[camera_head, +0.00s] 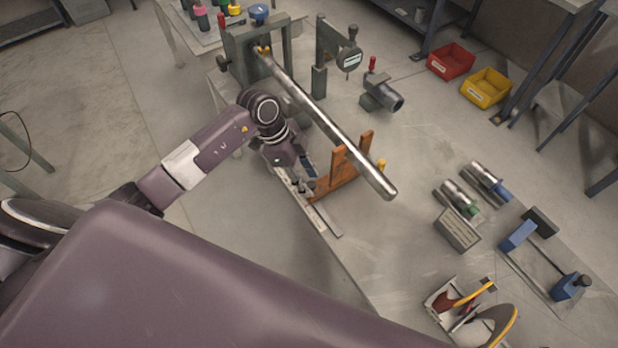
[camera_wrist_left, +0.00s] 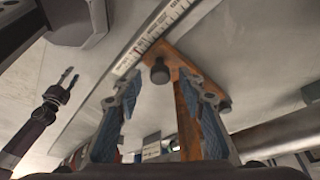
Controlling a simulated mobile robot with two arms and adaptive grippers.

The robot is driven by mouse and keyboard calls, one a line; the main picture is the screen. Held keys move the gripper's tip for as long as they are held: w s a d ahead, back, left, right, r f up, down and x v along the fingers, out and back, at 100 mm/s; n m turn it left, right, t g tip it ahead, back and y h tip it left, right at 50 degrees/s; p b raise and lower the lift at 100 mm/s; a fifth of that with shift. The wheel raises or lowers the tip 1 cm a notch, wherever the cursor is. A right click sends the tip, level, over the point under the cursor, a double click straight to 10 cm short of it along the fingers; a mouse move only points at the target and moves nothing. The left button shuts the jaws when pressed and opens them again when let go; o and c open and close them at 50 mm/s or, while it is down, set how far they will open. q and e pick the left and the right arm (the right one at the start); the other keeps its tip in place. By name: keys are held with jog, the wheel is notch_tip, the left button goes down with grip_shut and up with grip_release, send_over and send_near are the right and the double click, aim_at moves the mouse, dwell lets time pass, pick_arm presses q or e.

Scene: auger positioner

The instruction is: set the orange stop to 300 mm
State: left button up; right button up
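The orange stop (camera_head: 340,174) is a forked bracket on the bench, beside a flat ruled scale (camera_head: 322,215). A long steel bar (camera_head: 330,125) runs across it from the grey fixture. My left gripper (camera_head: 307,182) is low at the scale, just left of the stop. In the left wrist view the gripper (camera_wrist_left: 158,90) is open, its blue-padded fingers apart. The orange stop (camera_wrist_left: 187,118) shows between and behind the fingers, close to the right one, with a dark knob (camera_wrist_left: 159,72) ahead of the gap. Contact cannot be told. The scale (camera_wrist_left: 150,38) passes beyond; its numbers are unreadable.
A grey fixture (camera_head: 243,50) holds the bar's far end, near a digital gauge (camera_head: 350,58). Red (camera_head: 451,61) and yellow (camera_head: 486,88) bins lie at the back right. Steel cylinders (camera_head: 458,196) and a blue clamp-like tool (camera_head: 568,288) occupy the right bench.

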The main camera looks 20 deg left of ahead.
pick_arm(q)
jog(key=shift+d+f, duration=0.2)
jog(key=shift+f, duration=0.2)
grip_shut()
jog(key=shift+a, duration=0.1)
